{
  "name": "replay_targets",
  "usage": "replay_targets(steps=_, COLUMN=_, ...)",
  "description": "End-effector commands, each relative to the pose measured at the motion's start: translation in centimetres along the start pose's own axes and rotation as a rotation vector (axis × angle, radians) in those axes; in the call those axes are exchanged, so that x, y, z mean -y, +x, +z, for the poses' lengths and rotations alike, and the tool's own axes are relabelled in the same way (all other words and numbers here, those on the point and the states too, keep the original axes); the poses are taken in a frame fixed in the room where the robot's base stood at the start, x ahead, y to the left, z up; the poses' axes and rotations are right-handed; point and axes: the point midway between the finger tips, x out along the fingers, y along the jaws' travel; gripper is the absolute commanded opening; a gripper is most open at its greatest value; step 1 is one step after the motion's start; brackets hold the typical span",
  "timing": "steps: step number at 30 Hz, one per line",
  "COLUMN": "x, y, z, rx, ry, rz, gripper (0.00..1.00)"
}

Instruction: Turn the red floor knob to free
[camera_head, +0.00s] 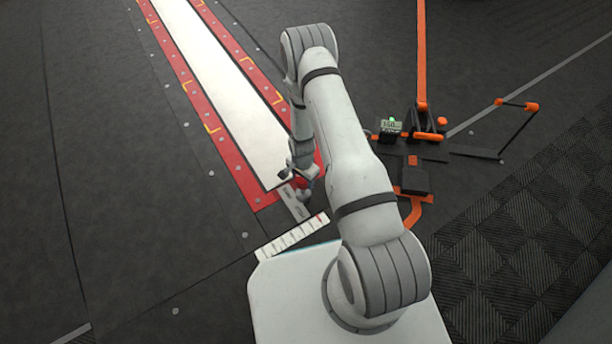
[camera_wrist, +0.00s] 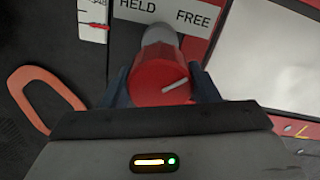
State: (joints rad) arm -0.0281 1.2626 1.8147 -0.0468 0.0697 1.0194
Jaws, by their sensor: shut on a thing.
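The red floor knob (camera_wrist: 150,75) fills the middle of the wrist view, with a white pointer line on its face. The line points right and slightly up in the picture. Behind it is a label plate (camera_wrist: 165,14) reading HELD on the left and FREE on the right. My gripper (camera_wrist: 163,88) is shut on the knob, with one dark finger on each side. In the head view my gripper (camera_head: 303,178) is low beside the near end of the red-edged strip, over the pale label plate (camera_head: 294,204). The knob is hard to make out there.
A white scale (camera_head: 292,236) with a red pointer lies just in front of the plate. The long white strip (camera_head: 225,90) has red borders. A black and orange stand (camera_head: 412,150) with an orange hook is to the right. Dark floor is clear on the left.

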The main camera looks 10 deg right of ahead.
Motion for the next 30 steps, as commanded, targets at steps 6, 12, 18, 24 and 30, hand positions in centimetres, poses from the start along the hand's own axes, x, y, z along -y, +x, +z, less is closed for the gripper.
replay_targets(steps=6, x=0.51, y=-0.12, z=-0.09, rx=-0.005, ry=0.107, rz=-0.010, gripper=0.31)
replay_targets(steps=12, x=0.65, y=-0.15, z=-0.14, rx=-0.007, ry=0.157, rz=-0.013, gripper=0.31)
replay_targets(steps=18, x=0.78, y=-0.18, z=-0.18, rx=-0.008, ry=0.172, rz=-0.015, gripper=0.31)
replay_targets(steps=24, x=0.87, y=-0.21, z=-0.19, rx=-0.009, ry=0.171, rz=-0.017, gripper=0.31)
replay_targets(steps=30, x=0.88, y=-0.22, z=-0.17, rx=-0.009, ry=0.170, rz=-0.017, gripper=0.61)
